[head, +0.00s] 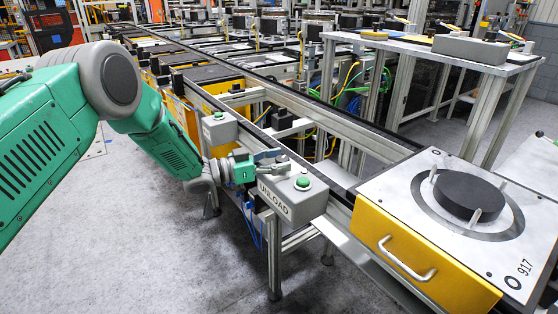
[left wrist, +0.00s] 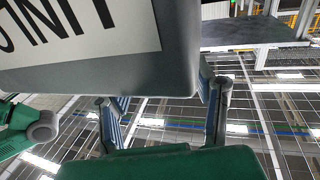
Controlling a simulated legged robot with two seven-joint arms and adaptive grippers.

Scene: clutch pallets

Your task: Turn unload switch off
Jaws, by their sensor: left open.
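The grey UNLOAD box (head: 300,206) is mounted at the near side of the conveyor in the head view, with a green button (head: 303,183) on top. My left gripper (head: 270,158) is at the top left of this box, its fingers over the box's far left part. No switch shows clearly there; the gripper covers that area. In the left wrist view the box (left wrist: 190,60) fills the upper left, its label partly cut off. The fingers of my left gripper (left wrist: 163,108) stand apart, their tips partly behind the box; nothing is seen held between them. My right gripper is out of view.
A second grey box (head: 219,127) with a green button stands farther back along the conveyor rail (head: 300,103). A pallet with a yellow front (head: 410,262) and black disc sits at right. A metal table (head: 430,50) stands behind. The grey floor at left is clear.

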